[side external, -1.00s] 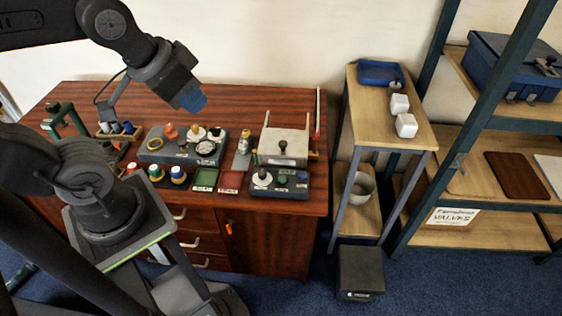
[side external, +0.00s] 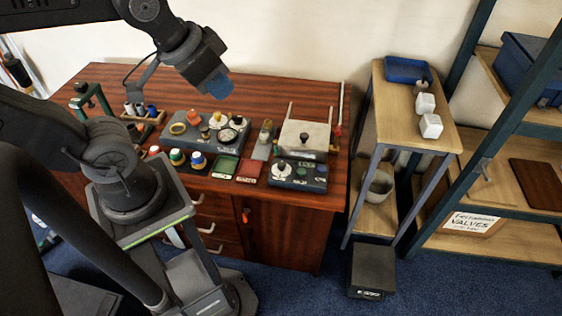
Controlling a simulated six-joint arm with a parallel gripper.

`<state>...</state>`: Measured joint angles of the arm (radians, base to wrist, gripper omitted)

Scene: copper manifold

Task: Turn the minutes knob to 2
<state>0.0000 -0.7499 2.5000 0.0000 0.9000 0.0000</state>
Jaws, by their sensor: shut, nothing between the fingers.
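My gripper (side external: 219,85), with blue fingers, is shut and empty. It hangs in the air in front of the wall, high above the back of the wooden desk (side external: 292,95), touching nothing. A dark control box (side external: 306,184) at the desk's front right carries a white dial with a black knob (side external: 282,170) and green buttons. A second grey panel (side external: 181,145) further left carries a round dial (side external: 227,135), a white-and-yellow knob (side external: 215,119) and other small knobs. The labels are too small to read, so I cannot tell which knob is the minutes knob or its setting.
A metal-topped box (side external: 305,136) stands behind the control box. A narrow side table (side external: 411,105) and shelving (side external: 480,219) stand to the right.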

